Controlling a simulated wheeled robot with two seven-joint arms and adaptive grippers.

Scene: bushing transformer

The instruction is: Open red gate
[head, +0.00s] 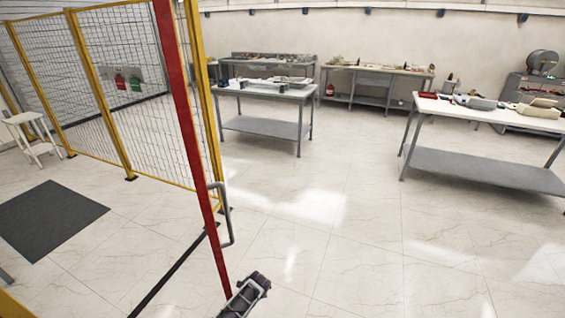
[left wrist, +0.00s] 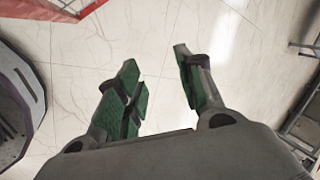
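The red gate (head: 190,130) stands at the left of the head view, its red edge post running from the top down to the lower middle. A grey handle (head: 231,215) is fixed on the post's right side. My left gripper (head: 247,293) appears at the bottom of the head view, below the handle and close to the post's lower end, apart from the handle. In the left wrist view my left gripper (left wrist: 156,78) is open, with green-padded fingers and only floor between them. Red gate framing (left wrist: 85,12) shows at that view's upper left. My right gripper is out of view.
Yellow-framed mesh fence (head: 100,90) runs along the left. A dark mat (head: 48,218) and white stool (head: 30,132) are at the left. Workbenches (head: 265,90) stand at the back, and another table (head: 490,112) at the right. The tiled floor in the middle is clear.

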